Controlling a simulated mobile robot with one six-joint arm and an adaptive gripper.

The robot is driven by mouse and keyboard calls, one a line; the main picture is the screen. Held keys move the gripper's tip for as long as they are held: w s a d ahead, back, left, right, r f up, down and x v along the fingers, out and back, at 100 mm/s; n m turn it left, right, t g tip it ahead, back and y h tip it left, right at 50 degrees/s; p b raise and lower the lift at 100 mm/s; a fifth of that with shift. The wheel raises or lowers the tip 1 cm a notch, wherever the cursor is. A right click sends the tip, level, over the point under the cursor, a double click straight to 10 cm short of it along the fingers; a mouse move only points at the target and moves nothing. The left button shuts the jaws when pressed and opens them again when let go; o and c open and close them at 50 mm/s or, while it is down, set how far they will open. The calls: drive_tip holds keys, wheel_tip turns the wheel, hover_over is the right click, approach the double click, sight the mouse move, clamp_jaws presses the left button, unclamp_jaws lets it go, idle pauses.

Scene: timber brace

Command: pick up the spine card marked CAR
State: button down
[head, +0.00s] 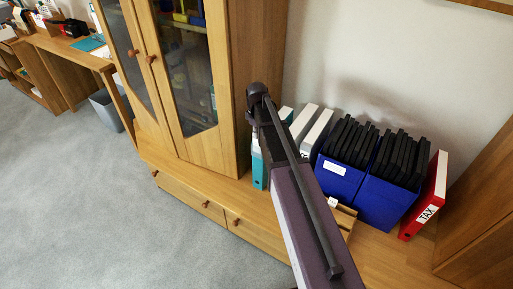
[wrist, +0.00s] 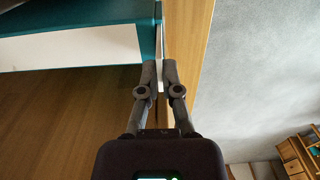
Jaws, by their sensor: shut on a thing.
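My gripper (wrist: 159,72) is shut on a thin pale piece seen edge-on between its fingertips, taken to be the spine card; no CAR marking can be read. The fingertips are right beside the corner of a teal binder (wrist: 80,12), which has a white panel (wrist: 75,45). In the head view the teal binder (head: 258,165) stands on the low wooden top beside the cabinet. My arm crosses in front there and hides my fingertips and the card.
White binders (head: 315,128), blue boxes of black folders (head: 340,180) and a red TAX binder (head: 424,210) stand to the right. A glass-door cabinet (head: 185,85) rises to the left. Grey carpet (head: 90,200) is open in front.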

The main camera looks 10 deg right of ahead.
drive_tip(key=shift+r, duration=0.3)
idle(0.4)
drive_tip(key=shift+r+p, duration=3.9)
drive_tip(key=shift+p, duration=0.25)
